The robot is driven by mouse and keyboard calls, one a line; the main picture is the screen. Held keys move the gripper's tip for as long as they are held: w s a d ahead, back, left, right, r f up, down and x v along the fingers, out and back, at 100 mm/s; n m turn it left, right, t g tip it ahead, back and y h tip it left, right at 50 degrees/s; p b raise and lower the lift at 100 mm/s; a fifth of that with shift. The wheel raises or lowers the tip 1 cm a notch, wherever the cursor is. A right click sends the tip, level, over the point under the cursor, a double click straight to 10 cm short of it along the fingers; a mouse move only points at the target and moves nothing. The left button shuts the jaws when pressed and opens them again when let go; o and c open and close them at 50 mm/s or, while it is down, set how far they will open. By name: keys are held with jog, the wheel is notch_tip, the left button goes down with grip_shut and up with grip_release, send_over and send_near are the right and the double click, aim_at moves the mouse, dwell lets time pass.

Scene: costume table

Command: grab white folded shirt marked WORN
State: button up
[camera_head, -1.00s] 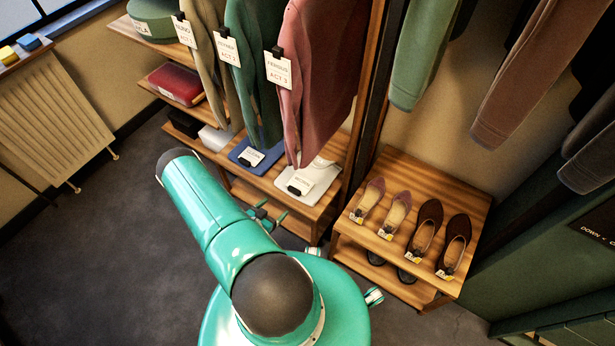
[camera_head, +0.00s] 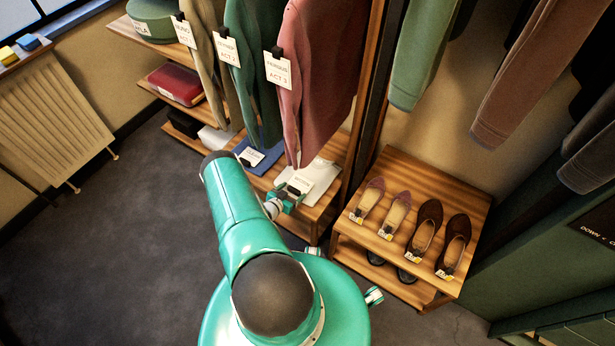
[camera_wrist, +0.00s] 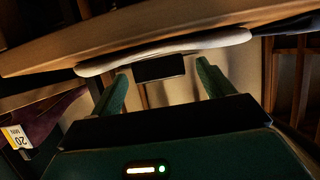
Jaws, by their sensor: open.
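The white folded shirt (camera_head: 322,174) lies on the low wooden shelf, under the hanging pink garment. Its small tag and dark clip sit at its near edge, partly hidden by my gripper; the tag's lettering is too small to read. My gripper (camera_head: 288,196) is at the shirt's near edge. In the wrist view the shirt is a pale band (camera_wrist: 205,42) just beyond the fingertips, with the dark clip (camera_wrist: 158,67) between them. The two green fingers of my gripper (camera_wrist: 160,74) are apart with nothing held. Whether they touch the shirt I cannot tell.
A blue folded garment (camera_head: 264,160) with a tag lies left of the shirt. Pink (camera_head: 318,80) and green (camera_head: 252,60) garments hang close above. A wooden shoe rack (camera_head: 360,238) stands at the right. Open floor (camera_head: 110,240) is at the left.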

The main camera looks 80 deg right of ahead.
jog(key=c, duration=1.1)
